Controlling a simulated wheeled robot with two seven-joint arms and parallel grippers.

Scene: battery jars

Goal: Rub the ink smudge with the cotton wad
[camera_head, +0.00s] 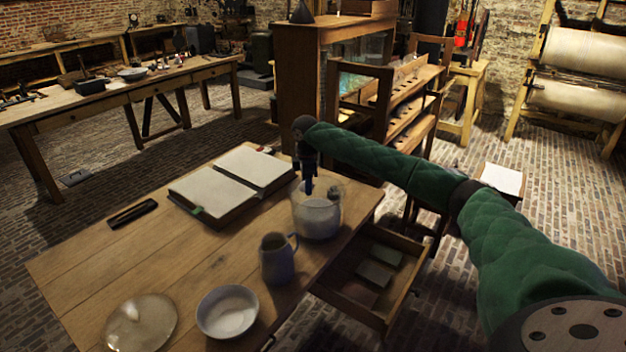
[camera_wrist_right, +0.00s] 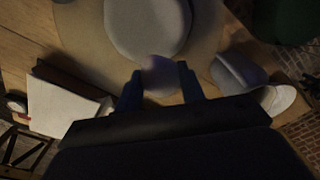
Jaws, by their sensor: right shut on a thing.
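My right gripper (camera_head: 308,190) points down at the clear glass jar (camera_head: 318,222) on the wooden table, its fingers overlapping the jar's upper part in the head view. In the right wrist view the two dark fingers (camera_wrist_right: 159,76) are closed on a small pale round thing, which looks like the cotton wad (camera_wrist_right: 160,80). In the head view the wad cannot be made out. A large pale round shape (camera_wrist_right: 148,25) lies beyond the fingertips; I cannot tell what it is. I cannot make out the ink smudge. My left gripper is not in view.
An open book (camera_head: 232,183) lies left of the jar, with a dark narrow object (camera_head: 133,213) beside it. A grey jug (camera_head: 277,260), a white bowl (camera_head: 227,313) and a round glass disc (camera_head: 141,323) stand nearer. A drawer (camera_head: 372,307) hangs open at the right.

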